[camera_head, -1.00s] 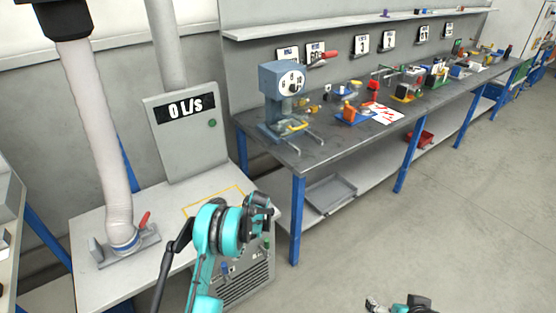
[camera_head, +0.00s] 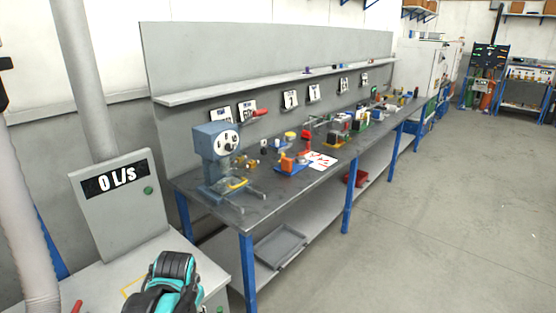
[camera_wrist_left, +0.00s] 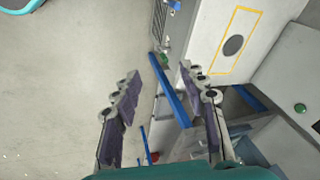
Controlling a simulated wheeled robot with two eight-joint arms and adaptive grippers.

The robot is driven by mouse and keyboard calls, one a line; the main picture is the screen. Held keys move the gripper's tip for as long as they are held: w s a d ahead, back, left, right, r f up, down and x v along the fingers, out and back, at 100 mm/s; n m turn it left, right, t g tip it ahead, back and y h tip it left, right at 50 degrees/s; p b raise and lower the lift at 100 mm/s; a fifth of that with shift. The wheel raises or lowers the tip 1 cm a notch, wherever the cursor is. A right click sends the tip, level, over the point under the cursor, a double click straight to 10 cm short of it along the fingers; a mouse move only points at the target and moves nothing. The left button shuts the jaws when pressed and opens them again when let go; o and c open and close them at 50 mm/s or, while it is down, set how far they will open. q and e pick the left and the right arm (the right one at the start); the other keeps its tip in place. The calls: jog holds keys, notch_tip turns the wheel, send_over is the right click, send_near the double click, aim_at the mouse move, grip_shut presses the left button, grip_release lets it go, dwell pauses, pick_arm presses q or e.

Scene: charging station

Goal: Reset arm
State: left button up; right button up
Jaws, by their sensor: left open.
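My left gripper (camera_wrist_left: 160,88) is open in the left wrist view, its two dark-padded fingers spread apart with nothing between them. Its fingers appear above the floor and a blue table leg. In the head view my teal and black left arm shows at the bottom left, over the white cabinet; its fingers cannot be made out there. My right gripper shows in neither current view.
The white cabinet top (camera_wrist_left: 204,55) has a yellow outline and a dark round opening. A grey panel (camera_head: 118,205) reads "0 L/s". A long workbench (camera_head: 250,208) carries a blue-grey press (camera_head: 212,150) and several fixtures. The floor (camera_head: 440,230) at right is clear.

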pick_arm(q)
jog(key=s+d+n+t+h, duration=0.1)
jog(key=s+d+n+t, duration=0.2)
jog(key=s, duration=0.9)
jog(key=shift+d+r+n+h, duration=0.25)
jog(key=shift+d+n, duration=0.25)
jog(key=shift+d, duration=0.4)
